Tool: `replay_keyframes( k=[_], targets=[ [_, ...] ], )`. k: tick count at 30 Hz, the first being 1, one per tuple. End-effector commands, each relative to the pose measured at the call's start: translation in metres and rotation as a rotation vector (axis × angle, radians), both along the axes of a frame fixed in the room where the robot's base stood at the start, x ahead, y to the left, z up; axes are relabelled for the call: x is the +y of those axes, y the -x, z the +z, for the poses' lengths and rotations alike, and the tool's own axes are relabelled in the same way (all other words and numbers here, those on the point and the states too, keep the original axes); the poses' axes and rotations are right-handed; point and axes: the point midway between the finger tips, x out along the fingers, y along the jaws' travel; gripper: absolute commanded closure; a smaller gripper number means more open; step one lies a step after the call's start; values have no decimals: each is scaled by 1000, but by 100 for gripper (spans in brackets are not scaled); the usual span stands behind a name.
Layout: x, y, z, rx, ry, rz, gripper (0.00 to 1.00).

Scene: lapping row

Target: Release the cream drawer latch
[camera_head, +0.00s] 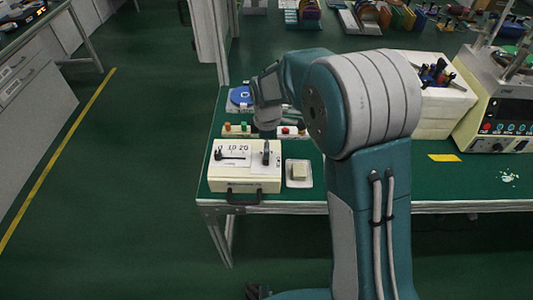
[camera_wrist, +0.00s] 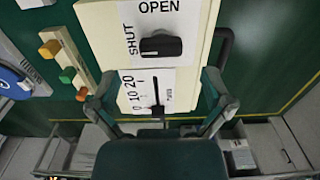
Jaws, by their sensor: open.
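The cream drawer unit (camera_head: 245,180) sits at the left front of the green bench, with a black handle (camera_head: 243,198) on its front. Its black latch knob (camera_head: 266,152) stands at the right of the top. In the wrist view the knob (camera_wrist: 160,45) lies between SHUT at left and OPEN above; its long axis runs sideways, its left end by SHUT. A black slider (camera_wrist: 157,102) on a 0-10-20 scale sits nearer my palm. My gripper (camera_wrist: 158,80) is open, its fingers spread either side of the slider end. Nothing is held. In the head view my arm hides the fingers.
A small tray with a cream block (camera_head: 299,172) stands right of the unit. Behind are a strip with coloured buttons (camera_head: 237,129), a red-button box (camera_head: 290,132) and a blue disc (camera_head: 241,95). Machines stand at far right. The floor at left is clear.

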Motion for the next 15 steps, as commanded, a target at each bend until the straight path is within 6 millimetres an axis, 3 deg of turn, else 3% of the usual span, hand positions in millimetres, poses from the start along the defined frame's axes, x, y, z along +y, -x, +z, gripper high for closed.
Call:
replay_keyframes(
  k=[6, 15],
  targets=[
    [0, 1, -33, 2, 1, 0, 0],
    [-1, 0, -43, 0, -1, -1, 0]
  ],
)
